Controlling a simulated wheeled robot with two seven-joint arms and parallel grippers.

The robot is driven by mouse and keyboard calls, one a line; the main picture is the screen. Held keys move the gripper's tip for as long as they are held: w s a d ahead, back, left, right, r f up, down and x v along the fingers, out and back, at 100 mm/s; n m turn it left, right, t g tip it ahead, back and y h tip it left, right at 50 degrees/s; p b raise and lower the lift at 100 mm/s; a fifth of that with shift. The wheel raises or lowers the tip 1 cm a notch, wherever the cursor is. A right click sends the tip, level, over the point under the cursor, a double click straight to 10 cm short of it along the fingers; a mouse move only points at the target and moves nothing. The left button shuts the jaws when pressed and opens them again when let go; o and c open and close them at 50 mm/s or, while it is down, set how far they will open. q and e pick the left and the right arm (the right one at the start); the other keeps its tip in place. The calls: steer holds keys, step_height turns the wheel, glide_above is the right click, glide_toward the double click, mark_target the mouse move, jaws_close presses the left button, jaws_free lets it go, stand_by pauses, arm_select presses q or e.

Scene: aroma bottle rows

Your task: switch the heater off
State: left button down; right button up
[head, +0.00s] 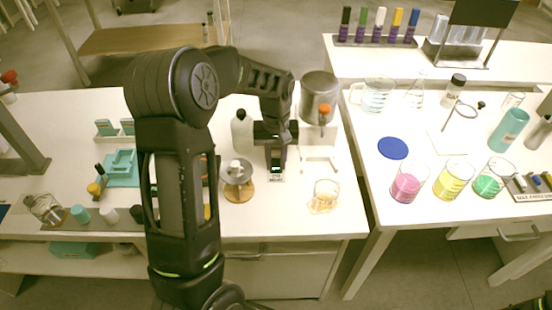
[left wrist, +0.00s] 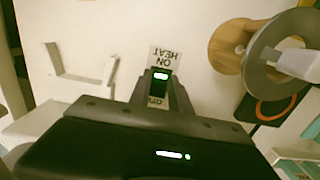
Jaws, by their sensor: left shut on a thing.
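My left gripper (head: 276,166) reaches down to the left table, its fingers shut on the small dark heater switch (left wrist: 160,86). The switch shows a lit green-white mark between the fingertips in the left wrist view. A pale label (left wrist: 165,58) beside it reads "HEAT" and "ON", upside down in that view; more lettering nearer the gripper is partly hidden. The switch's exact position cannot be told. A black pad with an orange ring (left wrist: 266,112) lies at the right of the wrist view, partly under a grey dish.
A grey dish on a round wooden base (head: 238,189) stands left of the gripper. A glass beaker (head: 325,196) stands to its right, and a white bottle (head: 242,132) behind it. A metal pot (head: 320,96) is on a white stand (head: 320,158). The right table holds coloured beakers.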

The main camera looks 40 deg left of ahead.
arm_select(q)
steer(key=shift+w+a+r+g+h+p, duration=0.2)
steer(key=shift+r+g+h+p, duration=0.2)
steer(key=shift+g+p, duration=0.5)
steer(key=shift+w+f+g+h+p, duration=0.15)
steer(key=shift+f+g+h+p, duration=0.2)
steer(key=shift+p, duration=0.3)
steer(key=c, duration=1.2)
jaws_free()
steer(key=shift+r, duration=0.15)
steer(key=v, duration=0.7)
steer(key=shift+r, duration=0.3)
steer(key=shift+a+f, duration=0.1)
steer(key=shift+a, duration=0.05)
